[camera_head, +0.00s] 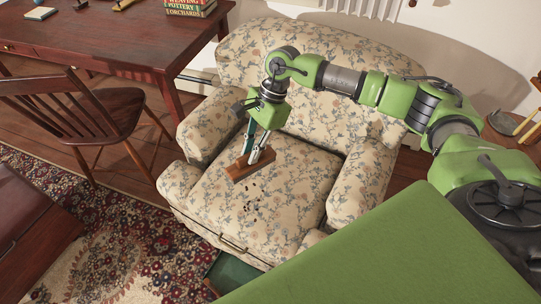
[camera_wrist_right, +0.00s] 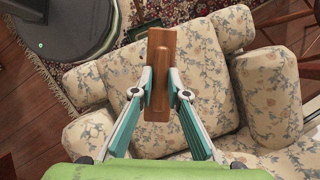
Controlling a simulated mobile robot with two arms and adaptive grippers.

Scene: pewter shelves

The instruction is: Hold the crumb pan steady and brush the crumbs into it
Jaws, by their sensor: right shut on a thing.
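Dark crumbs (camera_head: 254,196) lie scattered on the seat of the floral armchair (camera_head: 290,178). My right gripper (camera_head: 254,155) is shut on a brown wooden brush (camera_head: 241,171), just behind the crumbs at the seat's middle. In the right wrist view the gripper (camera_wrist_right: 160,90) pinches the brush (camera_wrist_right: 160,50) by its sides; its bristles are hidden. A dark green, tray-like thing (camera_head: 236,272) shows low at the chair's front, partly covered by my green body; it may be the crumb pan. My left gripper is not in view.
The chair's padded arms (camera_head: 214,124) flank the seat. A wooden desk (camera_head: 110,35) with books (camera_head: 190,7) and a wooden chair (camera_head: 90,120) stand at the left. A patterned rug (camera_head: 110,235) covers the floor in front. The front of the seat is clear apart from crumbs.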

